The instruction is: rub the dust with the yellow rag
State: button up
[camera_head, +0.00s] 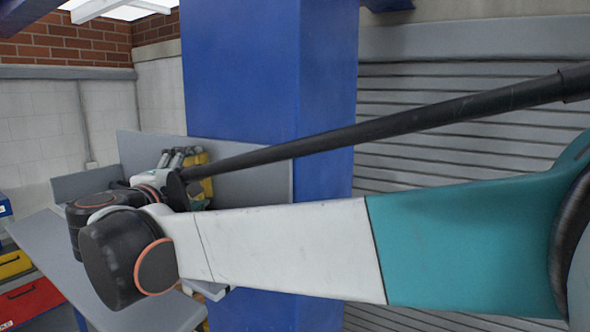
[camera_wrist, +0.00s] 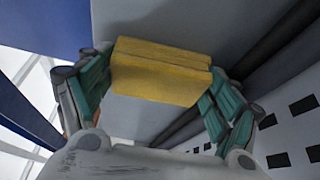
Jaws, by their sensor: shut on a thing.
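The yellow rag (camera_wrist: 160,72), a thick folded block, is held between the two green fingers of my gripper (camera_wrist: 160,80) in the wrist view. The fingers press on its left and right ends. In the head view, a yellow patch that looks like the rag (camera_head: 201,187) shows beyond my arm, beside the grey panel, and is partly covered by the arm. My gripper is mostly hidden there behind my own wrist. I cannot make out any dust in either view. Whether the rag touches the grey surface behind it cannot be told.
A grey panel (camera_head: 255,182) stands against a blue pillar (camera_head: 240,70). A grey slanted tabletop (camera_head: 100,270) lies below my wrist. A red drawer (camera_head: 30,300) and a yellow drawer (camera_head: 14,263) are at the lower left. A slatted shutter (camera_head: 460,150) is on the right.

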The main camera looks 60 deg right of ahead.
jog(key=shift+s, duration=0.8)
jog(key=shift+w, duration=0.15)
jog(key=shift+w+d+b, duration=0.2)
jog(key=shift+w+b, duration=0.25)
jog(key=shift+w, duration=1.35)
jog(key=shift+w+d+b, duration=0.2)
jog(key=shift+w+b, duration=0.2)
jog(key=shift+w, duration=1.35)
jog(key=shift+w+a+r, duration=0.1)
jog(key=shift+w+a, duration=0.15)
jog(key=shift+w, duration=0.25)
jog(key=shift+w+a, duration=0.25)
jog(key=shift+w, duration=0.65)
jog(key=shift+c, duration=0.4)
jog(key=shift+w+b, duration=0.55)
jog(key=shift+w, duration=2.85)
jog(key=shift+a, duration=0.1)
